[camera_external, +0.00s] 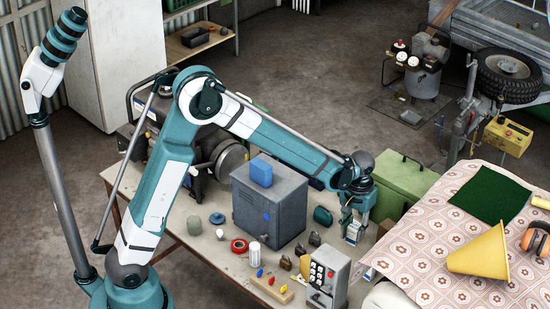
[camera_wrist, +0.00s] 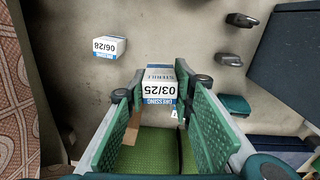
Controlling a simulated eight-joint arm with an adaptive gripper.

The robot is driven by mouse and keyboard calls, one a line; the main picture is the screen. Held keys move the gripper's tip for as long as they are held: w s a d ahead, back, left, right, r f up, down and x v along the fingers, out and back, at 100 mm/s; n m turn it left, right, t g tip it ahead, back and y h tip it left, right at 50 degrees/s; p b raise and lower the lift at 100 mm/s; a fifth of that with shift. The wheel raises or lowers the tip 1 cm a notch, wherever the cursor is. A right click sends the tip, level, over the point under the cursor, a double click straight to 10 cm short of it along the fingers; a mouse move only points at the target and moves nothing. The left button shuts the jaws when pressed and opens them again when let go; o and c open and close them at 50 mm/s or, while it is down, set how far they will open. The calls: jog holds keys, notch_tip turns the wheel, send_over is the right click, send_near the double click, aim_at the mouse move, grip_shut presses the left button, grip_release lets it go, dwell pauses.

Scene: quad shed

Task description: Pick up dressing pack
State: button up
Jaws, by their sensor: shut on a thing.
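My gripper (camera_external: 355,214) hangs over the right part of the workbench, between the grey cabinet and the cloth-covered table. It is shut on a small white and blue dressing pack (camera_external: 352,233). In the wrist view this pack (camera_wrist: 158,84) sits between the fingertips (camera_wrist: 160,94) and reads "DRESSING", "STERILE" and "03/25". A second dressing pack (camera_wrist: 108,47), marked "06/28", stands apart at upper left in the wrist view. I cannot make it out in the external view.
A grey cabinet (camera_external: 270,207) with a blue block (camera_external: 261,173) on top stands left of my gripper. A teal object (camera_external: 322,215) and padlocks (camera_external: 315,238) lie nearby. A switch box (camera_external: 327,274) stands in front, a green case (camera_external: 405,180) behind. A patterned cloth (camera_external: 425,238) lies right.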

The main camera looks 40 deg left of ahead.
jog(key=shift+r, duration=0.2)
dwell(0.6)
notch_tip(320, 180, up, 12)
jog(key=m+p, duration=0.1)
jog(key=p, duration=0.9)
send_over(389, 225)
jog(key=shift+r, duration=0.1)
jog(key=shift+f, duration=3.15)
jog(key=shift+f+p, duration=0.45)
jog(key=shift+f, duration=1.45)
jog(key=shift+f, duration=0.2)
